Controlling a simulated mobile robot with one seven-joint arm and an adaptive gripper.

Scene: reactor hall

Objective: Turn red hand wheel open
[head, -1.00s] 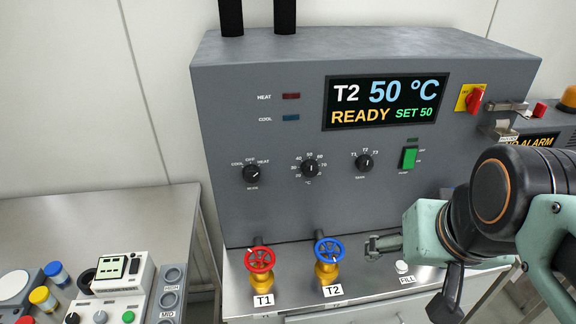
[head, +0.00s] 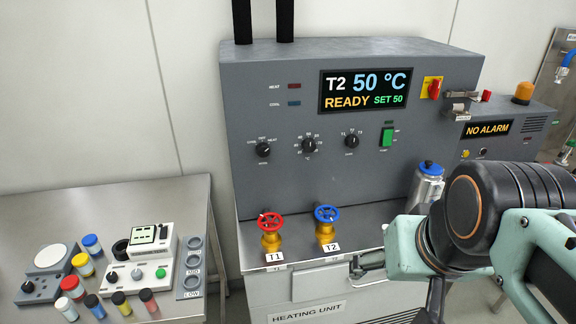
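The red hand wheel (head: 270,221) sits on a brass valve labelled T1, at the front of the grey heating unit (head: 240,140). A blue hand wheel (head: 326,214) sits on a like valve labelled T2, to its right. My gripper (head: 354,268) points left, to the right of and in front of the T2 valve. It is apart from both wheels. Its fingers are small and seen from the side, so I cannot tell how far they are open. The unit's display (head: 365,91) reads T2, 50 °C, READY, SET 50.
A bench (head: 110,200) at the left bears a small instrument (head: 152,252), several coloured-cap vials and a rack (head: 190,268). A blue-lidded metal vessel (head: 428,183) stands right, behind my arm. A NO ALARM box (head: 488,129) is at the far right.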

